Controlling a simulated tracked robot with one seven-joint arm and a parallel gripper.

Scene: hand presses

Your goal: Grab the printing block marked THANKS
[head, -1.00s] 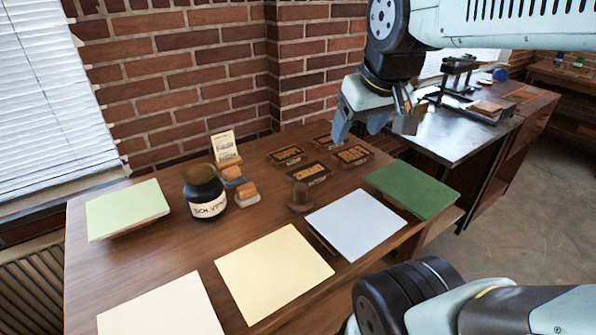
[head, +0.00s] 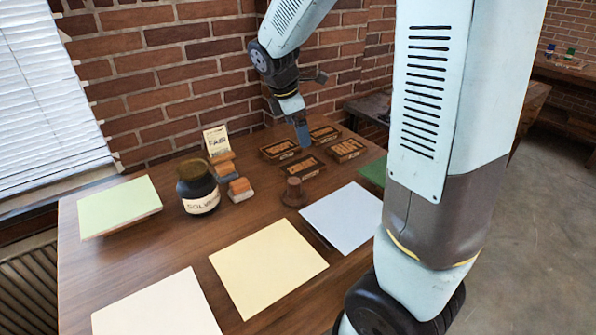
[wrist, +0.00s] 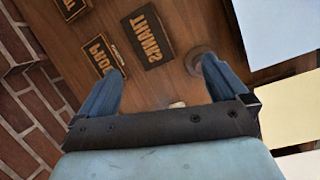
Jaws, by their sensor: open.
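My gripper (wrist: 160,66) is open and empty, pointing down above the table. In the wrist view the block shows between and beyond the fingertips, apart from them. In the head view my gripper (head: 303,137) hangs above the group of blocks.
A round brown knob (head: 294,193) stands just in front. A solvent jar (head: 198,188) stands left. The brick wall (head: 180,75) is close behind.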

